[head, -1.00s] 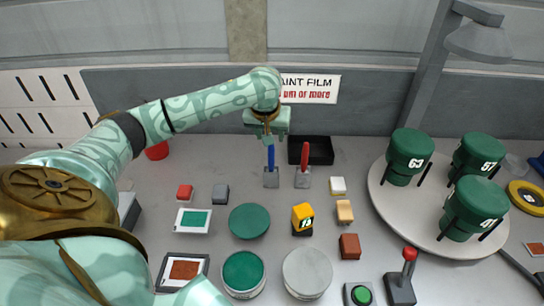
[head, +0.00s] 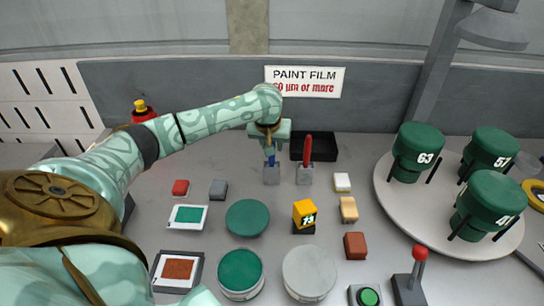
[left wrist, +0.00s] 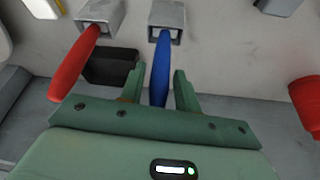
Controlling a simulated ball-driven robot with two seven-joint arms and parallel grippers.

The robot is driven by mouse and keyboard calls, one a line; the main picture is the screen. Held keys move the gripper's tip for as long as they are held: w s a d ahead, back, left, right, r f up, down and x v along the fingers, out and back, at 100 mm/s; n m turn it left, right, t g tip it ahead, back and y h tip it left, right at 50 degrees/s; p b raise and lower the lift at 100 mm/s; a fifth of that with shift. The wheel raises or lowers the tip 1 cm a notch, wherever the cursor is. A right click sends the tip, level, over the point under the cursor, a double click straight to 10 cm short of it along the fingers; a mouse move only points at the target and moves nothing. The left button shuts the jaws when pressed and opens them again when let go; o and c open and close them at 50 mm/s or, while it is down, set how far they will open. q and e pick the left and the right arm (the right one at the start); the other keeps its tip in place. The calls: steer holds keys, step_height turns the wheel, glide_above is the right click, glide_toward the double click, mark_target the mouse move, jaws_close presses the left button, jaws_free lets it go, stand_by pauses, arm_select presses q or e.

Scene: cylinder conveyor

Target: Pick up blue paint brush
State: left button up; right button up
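The blue paint brush (head: 271,161) stands handle up in a grey holder (head: 272,175) near the back of the table. My left gripper (head: 270,149) is above it, with its fingers down around the upper handle. In the left wrist view the blue handle (left wrist: 161,68) lies between the two open fingers (left wrist: 157,88), with a visible gap to each. The red brush (head: 307,152) stands in its own holder (head: 305,175) just to the right; its handle (left wrist: 75,65) is outside the fingers in the left wrist view. My right gripper is not in view.
A black tray (head: 323,147) sits behind the red brush. Small blocks, paint cans (head: 240,270) and a yellow device (head: 304,214) stand in front. A turntable (head: 455,245) with green numbered containers is at the right.

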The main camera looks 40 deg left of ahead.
arm_select(q)
jaws_close()
step_height(320, 180, up, 10)
steer(key=p, duration=0.4)
steer(key=shift+f, duration=0.25)
steer(key=shift+r, duration=0.25)
